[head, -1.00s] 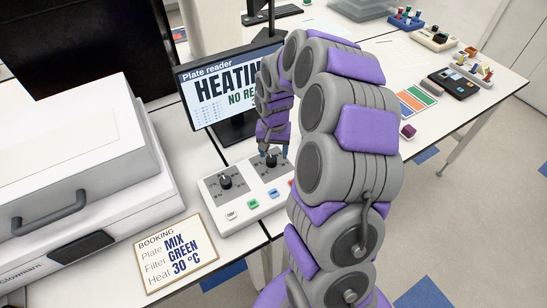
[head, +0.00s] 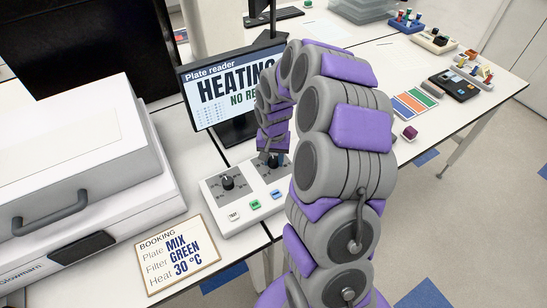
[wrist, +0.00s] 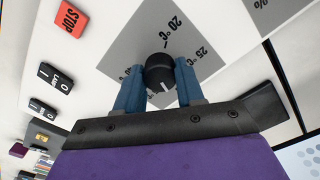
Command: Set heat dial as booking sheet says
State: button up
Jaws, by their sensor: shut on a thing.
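The booking sheet (head: 177,254) lies at the front of the table in the head view and reads Plate MIX, Filter GREEN, Heat 30 °C. The heat dial (wrist: 158,70) is a black round knob on a grey plate with temperature marks. I can read 20 °C and 25 °C; another label at left is partly hidden. A white line on the knob's face points towards my gripper's side. My gripper (wrist: 160,92) is shut on the dial, with one blue finger at each side. In the head view my gripper (head: 273,158) covers most of the dial.
The control box (head: 239,217) has another black dial (head: 227,182) at left and several coloured buttons. A red STOP button (wrist: 70,18) and black rocker switches show in the wrist view. The monitor (head: 228,92) behind reads HEATING, partly covered by my arm.

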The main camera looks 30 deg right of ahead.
aim_at(273, 159)
jog(key=c, duration=0.3)
jog(key=shift+s+r+n+p, duration=0.1)
jog(key=shift+r+n+p, duration=0.05)
jog(key=shift+n+p, duration=0.75)
jog(key=shift+c, duration=0.2)
jog(key=shift+n+p, duration=0.45)
jog(key=shift+n, duration=0.35)
jog(key=o, duration=1)
jog(key=shift+o, duration=0.2)
notch_tip(273, 159, up, 17)
jog(key=p, duration=0.2)
